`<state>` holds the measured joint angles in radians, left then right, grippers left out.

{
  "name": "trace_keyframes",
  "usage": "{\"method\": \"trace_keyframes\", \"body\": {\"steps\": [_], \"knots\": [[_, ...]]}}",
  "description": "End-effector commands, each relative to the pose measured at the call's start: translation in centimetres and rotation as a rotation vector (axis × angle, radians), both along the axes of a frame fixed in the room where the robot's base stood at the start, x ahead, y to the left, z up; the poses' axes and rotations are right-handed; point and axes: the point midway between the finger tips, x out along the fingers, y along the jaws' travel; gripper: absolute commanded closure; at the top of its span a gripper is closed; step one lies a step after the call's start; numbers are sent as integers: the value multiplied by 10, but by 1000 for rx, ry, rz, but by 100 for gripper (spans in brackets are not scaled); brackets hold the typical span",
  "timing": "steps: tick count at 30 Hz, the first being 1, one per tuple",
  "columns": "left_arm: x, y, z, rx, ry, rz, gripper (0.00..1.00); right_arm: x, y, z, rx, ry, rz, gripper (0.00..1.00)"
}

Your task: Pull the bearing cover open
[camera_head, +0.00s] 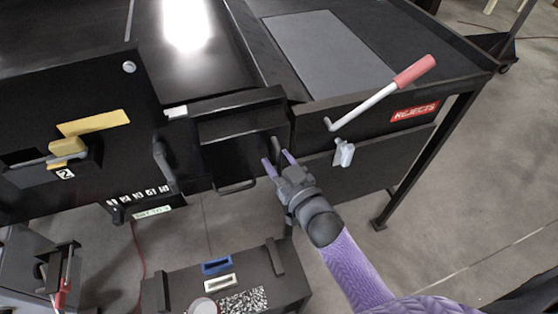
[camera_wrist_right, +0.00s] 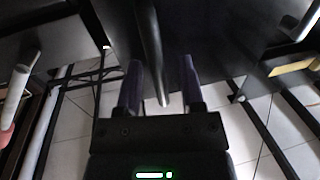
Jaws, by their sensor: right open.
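The bearing cover appears to be the black box-like panel (camera_head: 235,150) at the middle of the conveyor's front; I see no label on it. A dark handle (camera_head: 277,147) stands at its right side. My right gripper (camera_head: 279,163) is open in front of this handle. In the right wrist view, a dark bar (camera_wrist_right: 150,45), which looks like that handle, runs between the two purple fingers of the right gripper (camera_wrist_right: 161,70), with gaps on both sides. The fingers hide part of the handle's lower end in the head view. My left gripper is out of view.
A white lever with a red grip (camera_head: 412,72) juts out at the right, near the red REJECTS label (camera_head: 415,112). A lower loop handle (camera_head: 236,187) and a lever (camera_head: 165,165) are left of the gripper. A low black bench (camera_head: 180,291) stands below.

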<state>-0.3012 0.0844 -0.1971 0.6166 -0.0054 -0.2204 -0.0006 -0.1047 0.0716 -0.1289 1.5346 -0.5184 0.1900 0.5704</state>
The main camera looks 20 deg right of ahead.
Motion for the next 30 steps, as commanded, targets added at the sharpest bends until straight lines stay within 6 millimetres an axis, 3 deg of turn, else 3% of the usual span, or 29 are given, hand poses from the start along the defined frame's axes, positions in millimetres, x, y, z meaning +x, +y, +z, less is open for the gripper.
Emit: {"method": "trace_keyframes", "body": {"steps": [5,12,30], "knots": [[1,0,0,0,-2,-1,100,0,0,0,0,0,0,50],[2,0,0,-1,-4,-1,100,0,0,0,-1,0,0,99],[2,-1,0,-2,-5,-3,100,0,0,0,-1,1,0,100]]}}
